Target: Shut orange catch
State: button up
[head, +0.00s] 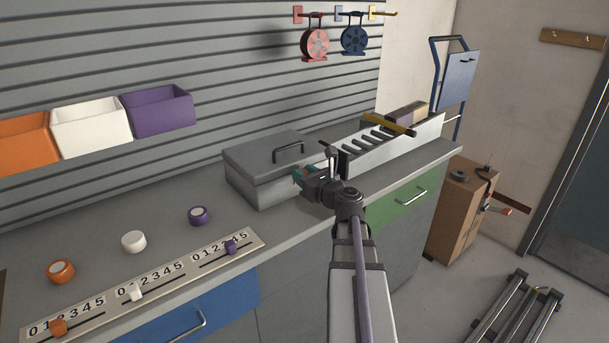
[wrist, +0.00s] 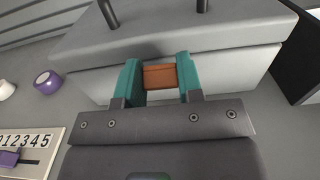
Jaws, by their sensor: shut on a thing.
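The orange catch (wrist: 160,76) is on the front of a grey lidded box (head: 262,187), just below the lid edge in the wrist view. My gripper (wrist: 158,80) has its two teal fingers on either side of the catch, shut on it. In the head view my gripper (head: 300,176) is at the front of the box, and the catch is mostly hidden behind it. The box lid (wrist: 220,38) is down and carries a dark handle (head: 289,152). I cannot tell whether the catch is fastened.
A slotted rack (head: 400,142) stands right of the box. A slider panel (head: 145,281) with orange, white and purple sliders lies along the counter's front. Tape rolls (head: 133,241) sit behind it. Bins (head: 90,126) hang on the wall at left.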

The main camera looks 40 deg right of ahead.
jog(key=shift+c, duration=1.4)
jog(key=shift+w+r+g+p, duration=0.15)
jog(key=shift+r+g+p, duration=0.25)
jog(key=shift+p, duration=0.5)
jog(key=shift+w+r+p, duration=0.15)
jog(key=shift+p, duration=0.4)
jog(key=shift+f+g, duration=0.35)
jog(key=shift+g, duration=0.05)
jog(key=o, duration=0.9)
jog(key=s, duration=0.3)
jog(key=s+r+p, duration=0.1)
jog(key=s, duration=0.6)
jog(key=shift+s+a+r, duration=0.15)
jog(key=shift+s+r, duration=0.1)
jog(key=shift+s, duration=0.1)
